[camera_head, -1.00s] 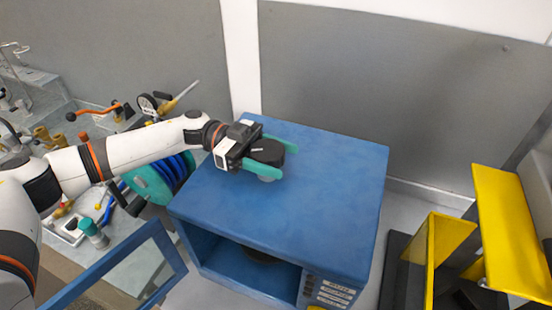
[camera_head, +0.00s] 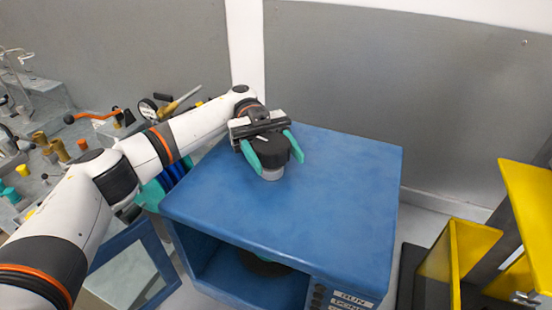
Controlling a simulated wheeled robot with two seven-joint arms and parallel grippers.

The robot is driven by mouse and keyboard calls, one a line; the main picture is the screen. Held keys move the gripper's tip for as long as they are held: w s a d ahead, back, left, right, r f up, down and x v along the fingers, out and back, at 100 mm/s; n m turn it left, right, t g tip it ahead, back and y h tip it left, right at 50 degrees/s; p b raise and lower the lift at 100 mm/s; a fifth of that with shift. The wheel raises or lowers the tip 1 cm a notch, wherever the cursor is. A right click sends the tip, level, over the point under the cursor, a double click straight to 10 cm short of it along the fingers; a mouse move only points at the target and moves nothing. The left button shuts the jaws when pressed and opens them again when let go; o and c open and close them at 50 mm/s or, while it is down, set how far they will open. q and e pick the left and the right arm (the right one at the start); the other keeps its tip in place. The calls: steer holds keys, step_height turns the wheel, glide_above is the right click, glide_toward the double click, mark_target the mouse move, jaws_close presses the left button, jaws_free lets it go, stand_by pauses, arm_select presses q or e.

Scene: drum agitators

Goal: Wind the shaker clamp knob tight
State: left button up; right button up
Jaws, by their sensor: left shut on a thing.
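The shaker is a blue box-shaped cabinet (camera_head: 330,190) with an open front and a door swung out at the left. The black round clamp knob (camera_head: 268,153) stands on a short pale collar (camera_head: 272,174) on its top. My left gripper (camera_head: 275,157) is over the knob, its two teal fingers on either side, shut on it. The gripper's body hides the far part of the knob. Inside the cabinet a dark round thing (camera_head: 262,264) shows partly. My right gripper is not in view.
A bench with brass fittings, tools and a teal-and-blue reel (camera_head: 165,185) is at the left, partly behind my arm. A yellow-panelled stand (camera_head: 475,250) is at the right. The rest of the cabinet's top is clear.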

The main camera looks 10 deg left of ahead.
mark_target(275, 148)
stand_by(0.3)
arm_select(q)
steer(key=o, duration=1)
steer(key=shift+c, duration=0.2)
steer(key=shift+r, duration=0.1)
step_height(275, 148, up, 9)
steer(key=b, duration=0.3)
steer(key=shift+r, duration=0.45)
